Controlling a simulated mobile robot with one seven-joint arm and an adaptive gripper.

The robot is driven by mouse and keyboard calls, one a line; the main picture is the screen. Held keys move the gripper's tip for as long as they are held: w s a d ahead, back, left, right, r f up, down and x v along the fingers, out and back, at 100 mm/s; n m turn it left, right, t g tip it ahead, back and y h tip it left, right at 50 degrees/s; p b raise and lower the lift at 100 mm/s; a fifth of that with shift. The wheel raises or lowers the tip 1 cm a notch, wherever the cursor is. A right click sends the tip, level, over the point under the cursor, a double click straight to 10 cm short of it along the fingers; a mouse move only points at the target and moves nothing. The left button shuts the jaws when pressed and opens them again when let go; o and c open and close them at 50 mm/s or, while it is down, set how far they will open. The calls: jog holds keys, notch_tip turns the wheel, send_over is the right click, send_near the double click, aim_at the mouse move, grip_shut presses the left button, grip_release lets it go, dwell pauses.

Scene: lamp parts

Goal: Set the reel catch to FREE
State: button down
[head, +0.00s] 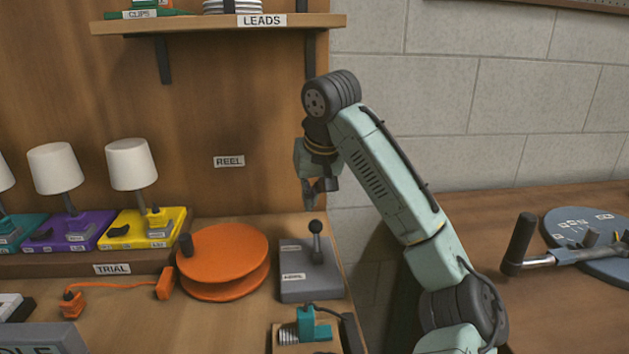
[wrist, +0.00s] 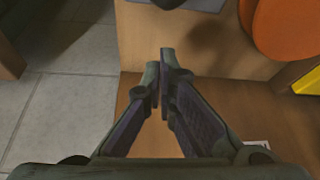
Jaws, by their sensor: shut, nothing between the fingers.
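The reel catch is a grey box (head: 311,283) with a black ball-topped lever (head: 316,242), to the right of the orange reel (head: 222,252). The lever stands about upright. The box has a label near its back and another at its front; I cannot read either clearly. My gripper (head: 309,201) is above and behind the box, apart from the lever, pointing down. In the wrist view my gripper (wrist: 166,58) is shut and empty, its fingertips together. The orange reel (wrist: 292,25) shows at that view's upper right; the lever does not show clearly there.
A teal clamp-like part (head: 311,327) stands in front of the box. Several lamps on coloured bases stand at left behind the TRIAL label (head: 112,269). A shelf (head: 200,24) is overhead. The bench ends just right of the box. A blue-grey disc (head: 590,240) lies on the right table.

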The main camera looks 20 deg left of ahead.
aim_at(317, 240)
jog(key=shift+x, duration=1.05)
jog(key=s, duration=0.1)
jog(key=s+d+r+p, duration=0.1)
jog(key=shift+s+d, duration=0.25)
jog(key=shift+d, duration=0.1)
jog(key=shift+s+d, duration=0.15)
jog(key=shift+s, duration=0.15)
